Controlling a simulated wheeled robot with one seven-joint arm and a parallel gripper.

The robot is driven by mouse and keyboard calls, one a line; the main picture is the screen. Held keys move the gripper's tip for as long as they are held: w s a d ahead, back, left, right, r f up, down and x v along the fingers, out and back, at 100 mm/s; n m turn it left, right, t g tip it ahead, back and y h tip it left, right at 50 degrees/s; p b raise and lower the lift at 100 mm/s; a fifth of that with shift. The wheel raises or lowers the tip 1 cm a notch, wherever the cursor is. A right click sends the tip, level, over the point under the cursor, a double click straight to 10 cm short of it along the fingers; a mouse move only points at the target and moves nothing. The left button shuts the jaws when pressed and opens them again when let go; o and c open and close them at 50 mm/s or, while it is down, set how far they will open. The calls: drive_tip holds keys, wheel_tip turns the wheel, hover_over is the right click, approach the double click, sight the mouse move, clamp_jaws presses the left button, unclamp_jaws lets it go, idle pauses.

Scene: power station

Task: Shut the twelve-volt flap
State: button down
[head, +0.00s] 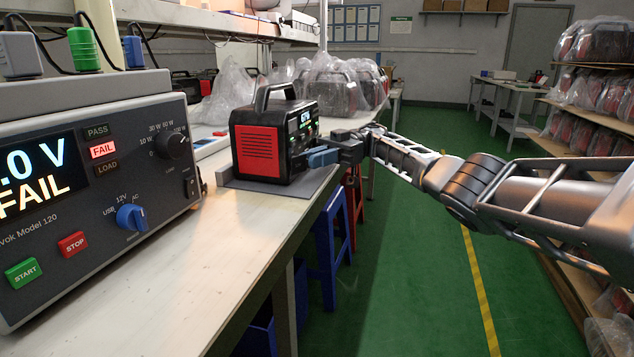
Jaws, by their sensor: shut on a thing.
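The power station (272,138) is a black box with red side panels and a carry handle. It stands on a grey mat (262,187) on the bench, its front panel turned to the right with a lit display. My gripper (313,157) is at the lower part of that front panel, reaching in from the right. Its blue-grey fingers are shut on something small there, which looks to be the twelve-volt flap. The flap itself is hidden behind the fingers, and its angle cannot be told.
A tester (95,195) showing FAIL stands on the bench (200,265) at the left. Bagged units (335,88) stand behind the power station. Blue and red stools (330,235) are under the bench edge. Shelves (590,115) line the right; the green floor (400,270) between is open.

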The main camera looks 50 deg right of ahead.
drive_tip(key=shift+w+f+g+b, duration=0.2)
drive_tip(key=shift+g+b, duration=0.1)
drive_tip(key=shift+b, duration=0.9)
drive_tip(key=shift+r+n+b, duration=0.25)
drive_tip(key=shift+n+b, duration=0.05)
drive_tip(key=shift+b, duration=0.15)
drive_tip(key=c, duration=1.2)
unclamp_jaws()
drive_tip(key=shift+o, duration=0.2)
drive_tip(key=p, duration=0.4)
drive_tip(key=shift+s+r, duration=0.15)
drive_tip(key=shift+r, duration=0.15)
